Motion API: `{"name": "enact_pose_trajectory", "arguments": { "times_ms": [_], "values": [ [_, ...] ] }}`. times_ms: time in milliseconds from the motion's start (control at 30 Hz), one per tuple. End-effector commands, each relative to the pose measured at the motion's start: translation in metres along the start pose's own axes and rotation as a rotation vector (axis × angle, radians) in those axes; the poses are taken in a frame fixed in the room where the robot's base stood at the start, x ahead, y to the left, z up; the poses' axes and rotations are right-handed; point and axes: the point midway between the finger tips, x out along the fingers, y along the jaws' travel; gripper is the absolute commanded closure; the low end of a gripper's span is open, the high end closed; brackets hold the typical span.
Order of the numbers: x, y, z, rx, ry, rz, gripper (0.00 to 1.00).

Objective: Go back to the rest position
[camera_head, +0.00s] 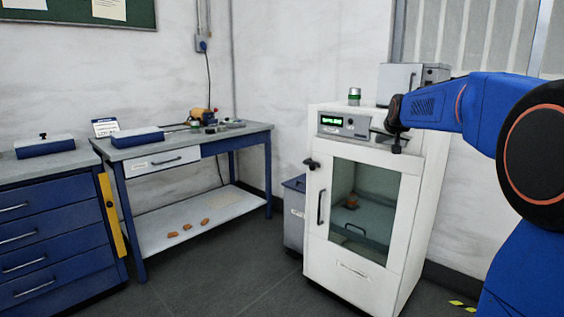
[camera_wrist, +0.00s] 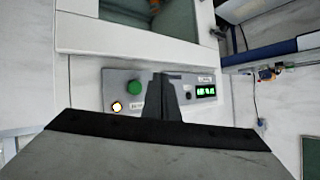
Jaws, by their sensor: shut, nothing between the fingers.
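My gripper (camera_head: 397,148) hangs at the end of my blue arm, in front of the right part of the white cabinet's control panel (camera_head: 344,126). Its dark fingers are together with nothing held. In the wrist view my gripper (camera_wrist: 163,82) points at the same panel, which appears upside down. A green button (camera_wrist: 134,88), a lit yellowish button (camera_wrist: 117,106) and a green display (camera_wrist: 205,91) show there. I cannot tell whether the fingertips touch the panel. In the head view the buttons are hidden behind the gripper.
The white cabinet (camera_head: 376,280) has a glass door (camera_head: 367,191), closed, with a brownish object inside. A blue workbench (camera_head: 190,141) with small items stands left, beside a blue drawer unit (camera_head: 45,230). A grey bin (camera_head: 294,211) stands between. The floor (camera_head: 225,270) in front is clear.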

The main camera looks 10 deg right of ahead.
Motion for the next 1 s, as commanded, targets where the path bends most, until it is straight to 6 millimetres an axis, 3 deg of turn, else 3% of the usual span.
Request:
{"name": "enact_pose_trajectory", "arguments": {
  "times_ms": [167,267,667,1000],
  "values": [
    [-0.035,-0.012,0.035,-0.031,-0.054,-0.013,1.0],
    [-0.065,-0.02,0.07,-0.061,-0.11,-0.023,1.0],
    [-0.186,-0.025,0.229,-0.191,-0.336,-0.059,1.0],
    [-0.277,0.002,0.373,-0.311,-0.522,-0.083,1.0]
  ]
}}
